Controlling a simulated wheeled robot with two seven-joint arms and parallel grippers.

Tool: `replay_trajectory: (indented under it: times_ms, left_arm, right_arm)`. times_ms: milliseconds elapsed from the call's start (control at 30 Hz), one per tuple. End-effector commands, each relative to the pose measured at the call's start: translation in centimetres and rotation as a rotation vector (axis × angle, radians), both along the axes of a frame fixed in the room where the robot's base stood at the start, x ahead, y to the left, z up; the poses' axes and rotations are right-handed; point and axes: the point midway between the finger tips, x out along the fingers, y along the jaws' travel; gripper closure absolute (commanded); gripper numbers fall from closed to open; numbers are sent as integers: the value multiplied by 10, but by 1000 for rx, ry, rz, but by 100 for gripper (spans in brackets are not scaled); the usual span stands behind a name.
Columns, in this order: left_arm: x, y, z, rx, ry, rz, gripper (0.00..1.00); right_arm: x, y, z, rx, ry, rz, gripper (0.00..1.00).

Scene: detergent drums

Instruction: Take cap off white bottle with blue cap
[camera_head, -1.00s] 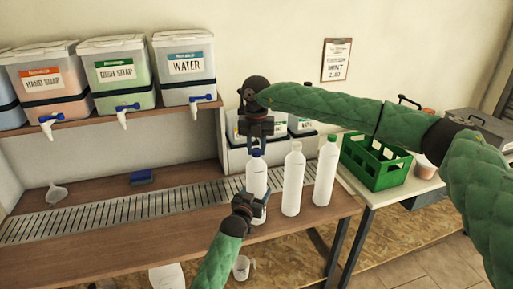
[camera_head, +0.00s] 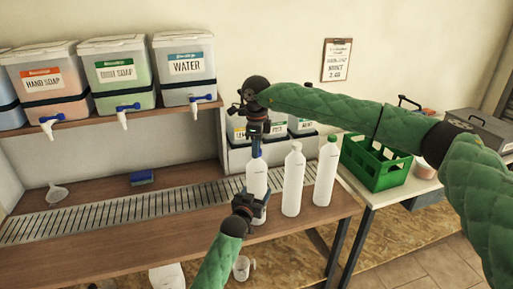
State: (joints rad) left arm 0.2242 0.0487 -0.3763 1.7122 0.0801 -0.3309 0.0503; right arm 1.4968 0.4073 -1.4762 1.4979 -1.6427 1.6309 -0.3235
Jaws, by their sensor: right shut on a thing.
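The white bottle (camera_head: 257,178) stands upright on the wooden counter near its front edge. My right gripper (camera_head: 257,147) points down from above, shut on the blue cap (camera_head: 257,149) at the bottle's top. The fingers partly hide the cap, and I cannot tell whether it is clear of the neck. My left gripper (camera_head: 257,206) comes from the front and is shut on the lower part of the same bottle, hiding some of it.
A plain white bottle (camera_head: 293,180) and a green-capped white bottle (camera_head: 326,172) stand close on the right. A green crate (camera_head: 375,165) is on the side table. Soap and water drums with taps line the shelf (camera_head: 150,118). A metal grate (camera_head: 120,207) runs along the counter.

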Motion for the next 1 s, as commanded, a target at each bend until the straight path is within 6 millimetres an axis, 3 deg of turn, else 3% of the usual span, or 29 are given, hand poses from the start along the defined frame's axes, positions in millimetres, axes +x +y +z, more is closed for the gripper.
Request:
replay_trajectory:
  times_ms: [1000]
  left_arm:
    - [0, 0, -1, 0, 1, 0, 99]
  right_arm:
    - [0, -1, 1, 0, -1, 1492, 98]
